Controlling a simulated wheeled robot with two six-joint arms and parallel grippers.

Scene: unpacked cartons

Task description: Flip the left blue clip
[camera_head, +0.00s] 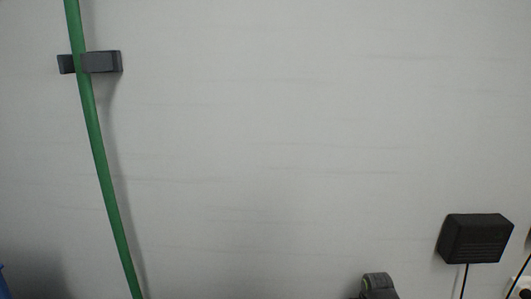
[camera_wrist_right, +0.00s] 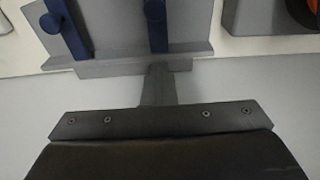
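The right wrist view shows two blue clips fixed at a grey ledge (camera_wrist_right: 105,70) along the top. The left blue clip (camera_wrist_right: 66,30) slants and has a round knob near its top. The right blue clip (camera_wrist_right: 157,28) stands more upright, also with a knob. Their upper ends are cut off by the frame edge. No gripper fingers can be made out in this view, and neither gripper is recognisable in the head view. The clips do not show clearly in the head view.
Below the ledge are a grey stem (camera_wrist_right: 157,88), a dark bar (camera_wrist_right: 155,118) with screws and a black body (camera_wrist_right: 165,160). The head view shows a pale wall with a green hose (camera_head: 98,145), a dark bracket (camera_head: 102,62) and a black box (camera_head: 475,238).

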